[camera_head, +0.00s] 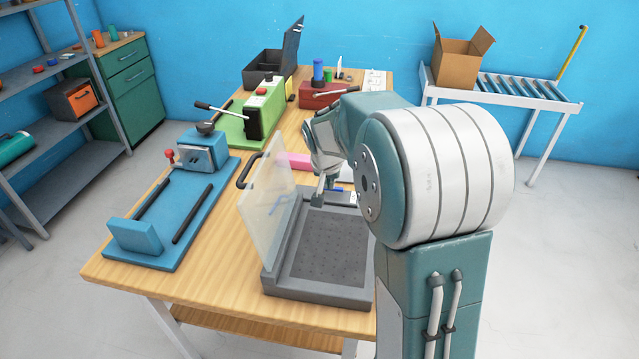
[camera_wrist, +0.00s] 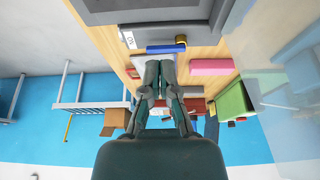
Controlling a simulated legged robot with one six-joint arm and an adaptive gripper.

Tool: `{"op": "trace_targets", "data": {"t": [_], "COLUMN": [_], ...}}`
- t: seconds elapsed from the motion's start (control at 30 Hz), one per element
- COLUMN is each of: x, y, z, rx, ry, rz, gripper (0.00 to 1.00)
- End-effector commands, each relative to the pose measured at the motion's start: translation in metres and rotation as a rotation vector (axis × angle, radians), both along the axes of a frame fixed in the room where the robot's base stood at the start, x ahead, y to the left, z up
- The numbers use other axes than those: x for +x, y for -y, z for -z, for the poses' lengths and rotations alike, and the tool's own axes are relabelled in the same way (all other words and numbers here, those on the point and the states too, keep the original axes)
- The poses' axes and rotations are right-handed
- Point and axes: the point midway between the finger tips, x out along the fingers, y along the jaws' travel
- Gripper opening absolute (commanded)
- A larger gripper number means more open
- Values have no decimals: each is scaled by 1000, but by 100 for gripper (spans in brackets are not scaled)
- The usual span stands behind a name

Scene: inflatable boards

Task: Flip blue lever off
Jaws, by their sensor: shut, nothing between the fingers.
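A blue fixture (camera_head: 187,210) lies on the left of the wooden table in the head view. It has two black bars on its base. At its far end is a blue clamp-like block (camera_head: 203,150) with a small red-knobbed lever (camera_head: 170,155) on its left.
A grey tray (camera_head: 318,293) with a raised clear lid (camera_head: 266,205) stands between the fixture and my arm. A green machine (camera_head: 258,112) with a black-handled lever is behind. A pink block (camera_head: 295,161) and a red box (camera_head: 325,95) lie nearby. Bare wood shows at the front left.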

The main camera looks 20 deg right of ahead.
Motion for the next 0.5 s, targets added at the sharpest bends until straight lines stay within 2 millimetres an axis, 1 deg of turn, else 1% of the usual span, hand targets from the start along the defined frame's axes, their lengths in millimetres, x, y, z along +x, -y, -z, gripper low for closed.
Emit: {"op": "trace_targets", "data": {"t": [0.3, 0.43, 0.5], "x": [1, 5, 8], "y": [-3, -1, 2], "z": [1, 13, 24], "rx": [-3, -3, -3], "ry": [-1, -3, -6], "rz": [0, 0, 0], "gripper": [0, 0, 0]}}
